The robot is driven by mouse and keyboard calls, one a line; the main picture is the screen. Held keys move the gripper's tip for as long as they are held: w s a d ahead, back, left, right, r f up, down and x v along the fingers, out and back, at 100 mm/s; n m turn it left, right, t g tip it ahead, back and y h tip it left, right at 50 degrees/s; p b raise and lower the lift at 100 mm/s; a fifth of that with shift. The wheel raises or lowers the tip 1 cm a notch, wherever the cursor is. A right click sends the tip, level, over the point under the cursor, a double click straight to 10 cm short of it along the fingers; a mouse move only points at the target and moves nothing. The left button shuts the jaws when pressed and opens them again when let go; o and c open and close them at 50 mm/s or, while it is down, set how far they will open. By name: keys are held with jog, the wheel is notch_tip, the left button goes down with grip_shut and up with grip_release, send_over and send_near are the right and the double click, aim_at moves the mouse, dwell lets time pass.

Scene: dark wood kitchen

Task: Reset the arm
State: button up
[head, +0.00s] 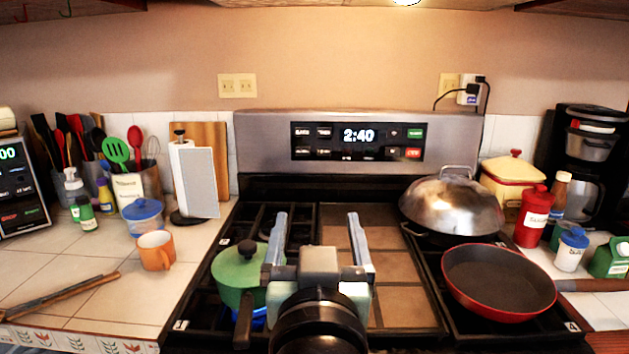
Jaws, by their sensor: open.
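My gripper (318,232) is in the lower middle of the head view, with its two fingers spread apart. It is open, with nothing between the fingers. It hangs over the middle of the stove (412,284), pointing toward the back panel. My wrist hides part of the stove's front middle. A green lidded pot (232,275) stands on the left burner, just left of my gripper, and its right side is partly hidden by the gripper. I cannot tell whether they touch.
A red pan (498,282) and a domed steel lid (452,206) are on the right burners. A blue flame shows near the green pot. An orange mug (156,250), utensils and a paper towel holder (194,180) stand left. Jars and a coffee maker (590,160) stand right.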

jog(key=s+r+t, duration=0.4)
jog(key=s+r, duration=0.2)
jog(key=r, duration=0.5)
jog(key=s+r+t, duration=0.5)
jog(key=s+r, duration=0.1)
jog(key=r, duration=0.4)
notch_tip(320, 180, up, 16)
jog(key=p, duration=1.5)
jog(key=shift+s+a+f, duration=0.15)
jog(key=shift+a+f, duration=0.1)
